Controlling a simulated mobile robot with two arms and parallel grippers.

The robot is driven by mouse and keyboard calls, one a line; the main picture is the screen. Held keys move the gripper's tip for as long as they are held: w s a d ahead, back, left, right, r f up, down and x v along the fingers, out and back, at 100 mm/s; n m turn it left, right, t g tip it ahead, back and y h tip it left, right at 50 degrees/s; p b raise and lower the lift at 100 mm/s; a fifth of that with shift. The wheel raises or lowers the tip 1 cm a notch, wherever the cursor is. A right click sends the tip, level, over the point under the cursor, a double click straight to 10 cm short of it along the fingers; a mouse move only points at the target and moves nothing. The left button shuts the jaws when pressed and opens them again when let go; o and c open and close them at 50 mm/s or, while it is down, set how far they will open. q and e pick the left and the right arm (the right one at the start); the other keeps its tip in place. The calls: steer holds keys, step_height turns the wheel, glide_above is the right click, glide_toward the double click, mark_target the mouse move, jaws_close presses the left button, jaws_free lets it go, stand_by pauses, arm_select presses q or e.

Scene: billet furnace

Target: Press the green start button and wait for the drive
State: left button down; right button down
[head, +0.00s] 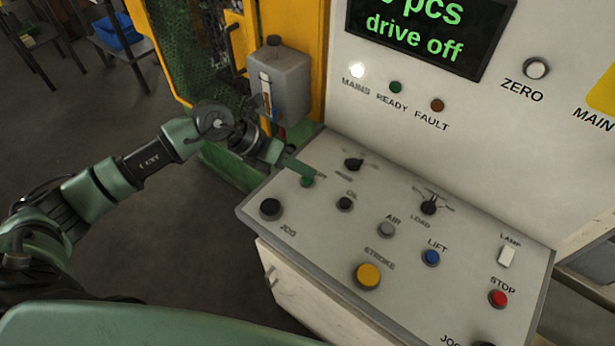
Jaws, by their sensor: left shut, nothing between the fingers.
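The green start button (307,182) is at the back left of the sloping grey control panel (320,235), partly hidden by my gripper. My left gripper (304,174) is shut and empty, its fingertips right at the button. I cannot tell whether they touch it or press it down. The display (430,30) above reads "drive off" in green. The MAINS lamp (357,70) is lit white. The READY lamp (395,87) is dark green and the FAULT lamp (437,105) dull amber. My right gripper is not in view.
Near the gripper are a black JOG button (270,209), a black selector knob (354,163) and a small dark button (344,203). Farther right are the yellow STROKE button (368,275), blue LIFT button (431,257) and red STOP button (498,298). A grey box (280,82) stands behind my gripper.

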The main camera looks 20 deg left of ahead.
mark_target(303, 178)
arm_select(q)
steer(key=shift+f+b, duration=0.3)
steer(key=shift+f, duration=0.1)
steer(key=shift+r, duration=0.1)
stand_by(0.4)
steer(key=shift+r+p, duration=0.55)
steer(key=shift+r, duration=0.25)
steer(key=shift+r+p, duration=1.7)
steer(key=shift+r, duration=0.85)
steer(key=shift+f, duration=0.1)
